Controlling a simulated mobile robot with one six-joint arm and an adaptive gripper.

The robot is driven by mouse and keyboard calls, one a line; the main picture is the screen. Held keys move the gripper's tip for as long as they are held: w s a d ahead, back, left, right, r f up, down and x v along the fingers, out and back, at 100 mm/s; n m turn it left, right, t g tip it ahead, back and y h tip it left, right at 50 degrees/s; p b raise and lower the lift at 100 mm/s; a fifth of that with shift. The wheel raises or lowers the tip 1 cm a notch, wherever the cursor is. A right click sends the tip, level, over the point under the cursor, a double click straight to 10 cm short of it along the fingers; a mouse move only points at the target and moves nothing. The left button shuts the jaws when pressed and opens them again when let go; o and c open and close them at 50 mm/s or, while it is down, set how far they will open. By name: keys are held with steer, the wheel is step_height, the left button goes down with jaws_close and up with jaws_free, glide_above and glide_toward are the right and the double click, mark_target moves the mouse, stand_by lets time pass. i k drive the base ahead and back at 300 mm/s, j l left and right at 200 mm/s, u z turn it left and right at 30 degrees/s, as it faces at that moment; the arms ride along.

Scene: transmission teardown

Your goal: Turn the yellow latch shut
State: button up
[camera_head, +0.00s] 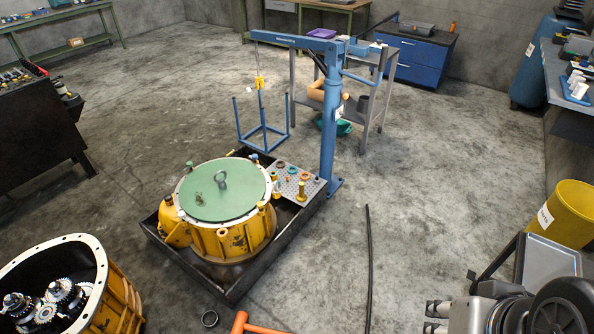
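I cannot tell for sure which yellow part is the latch. Small yellow fittings (262,206) stand around the rim of a yellow housing (237,243) with a round green cover (222,190). A yellow hook block (260,83) hangs from the blue crane. Whether any of these is turned open or shut is too small to see. My gripper (434,318) is at the bottom right edge, with two dark fingers pointing left, apart and empty. It is over the floor, well away from the housing and the crane.
The housing stands in a dark tray (202,278) beside a perforated plate (290,180) with small parts. A blue crane (329,130) rises behind it. A second housing with gears (118,301) is bottom left. A black hose (368,265) and a yellow bin (565,215) are right.

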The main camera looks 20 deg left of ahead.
mark_target(260, 205)
steer(key=i+u, duration=0.25)
steer(key=i, duration=0.25)
steer(key=i+l+u, duration=0.15)
steer(key=i+u, duration=0.15)
steer(key=i, duration=0.2)
steer(key=i+l+u, duration=0.25)
steer(key=i, duration=0.2)
steer(key=i+l+u, duration=0.25)
steer(key=i+j+u, duration=0.1)
steer(key=i+u, duration=0.8)
steer(key=i+l+u, duration=0.1)
steer(key=i+u, duration=0.15)
steer(key=u, duration=0.2)
